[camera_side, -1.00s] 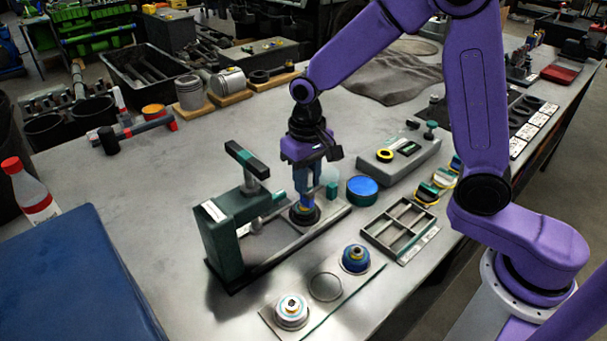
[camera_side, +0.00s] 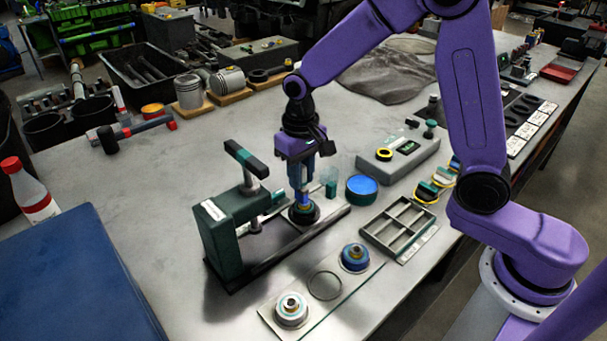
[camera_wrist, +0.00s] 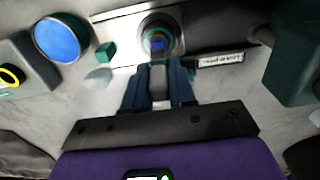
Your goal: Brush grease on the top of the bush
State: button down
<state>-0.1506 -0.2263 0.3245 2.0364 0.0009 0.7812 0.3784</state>
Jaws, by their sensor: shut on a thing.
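My gripper (camera_side: 299,178) points down over the green press, shut on a slim grey tool, apparently the brush (camera_wrist: 158,75). Its blue lower end (camera_side: 302,199) is at the middle of a dark round holder (camera_side: 304,215) on the press base. In the wrist view, my gripper (camera_wrist: 158,95) has the brush between its fingers, and the tip is over the holder's ringed centre. The bush appears to be this ringed part (camera_wrist: 157,31); the brush partly hides it. I cannot tell whether the tip touches it. A round tin with a blue top (camera_side: 361,188) stands to the right.
The green press (camera_side: 229,237) with its raised T-handle stands close on the left. A small green block (camera_side: 331,190) is between holder and tin. A divided tray (camera_side: 398,229), a plate with round parts (camera_side: 325,286) and a grey box (camera_side: 398,152) lie around.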

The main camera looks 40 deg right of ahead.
jog(key=shift+s, duration=0.1)
jog(key=shift+s, duration=0.8)
jog(key=shift+w, duration=0.1)
jog(key=shift+w, duration=0.85)
jog(key=shift+s, duration=0.2)
jog(key=shift+s, duration=0.75)
jog(key=shift+w, duration=0.2)
jog(key=shift+w, duration=0.3)
